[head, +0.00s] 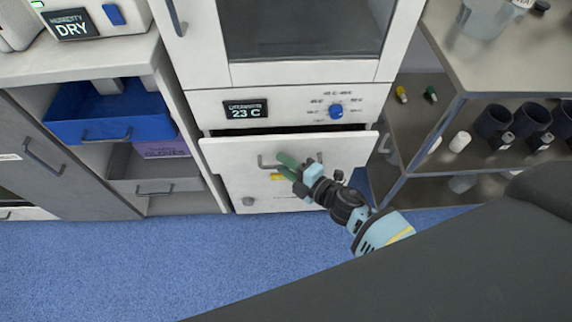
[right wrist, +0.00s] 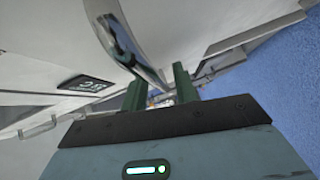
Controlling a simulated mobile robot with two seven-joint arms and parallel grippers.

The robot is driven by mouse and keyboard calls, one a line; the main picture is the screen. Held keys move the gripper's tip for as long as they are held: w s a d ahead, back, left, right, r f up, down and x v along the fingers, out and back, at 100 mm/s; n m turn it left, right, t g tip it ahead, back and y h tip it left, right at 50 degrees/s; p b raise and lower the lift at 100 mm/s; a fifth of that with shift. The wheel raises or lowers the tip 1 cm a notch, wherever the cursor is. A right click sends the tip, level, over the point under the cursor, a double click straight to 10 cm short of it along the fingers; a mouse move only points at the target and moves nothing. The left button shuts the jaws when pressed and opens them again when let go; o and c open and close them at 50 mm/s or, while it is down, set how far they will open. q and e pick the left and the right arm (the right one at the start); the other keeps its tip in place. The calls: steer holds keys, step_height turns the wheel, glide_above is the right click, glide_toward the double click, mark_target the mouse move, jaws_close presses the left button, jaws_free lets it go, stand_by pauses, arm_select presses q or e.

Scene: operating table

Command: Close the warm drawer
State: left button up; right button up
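The warm drawer (head: 230,155) is a white-fronted drawer under the panel with the "23 C" display. It stands partly pulled out, with a dark gap showing above its front. Its metal bar handle (head: 266,162) is on the front, and a shiny curved bar, probably this handle, shows close up in the right wrist view (right wrist: 120,45). My right gripper (head: 286,168) is at the drawer front beside the handle. My left gripper is out of view.
The control panel (head: 290,105) with a blue knob is above the drawer. A blue open bin (head: 75,130) is in the cabinet to the left. A metal shelf rack (head: 450,190) with dark cups stands close on the right. Blue floor (head: 130,265) is clear in front.

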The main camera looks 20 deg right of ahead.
mark_target(288, 154)
jaws_close()
steer(key=w, duration=0.2)
steer(key=w+d+b, duration=0.1)
steer(key=shift+w, duration=0.35)
steer(key=shift+w+d+r, duration=0.1)
steer(key=shift+w+d, duration=0.05)
steer(key=shift+o, duration=0.6)
jaws_free()
steer(key=shift+w, duration=0.15)
steer(key=shift+r, duration=0.1)
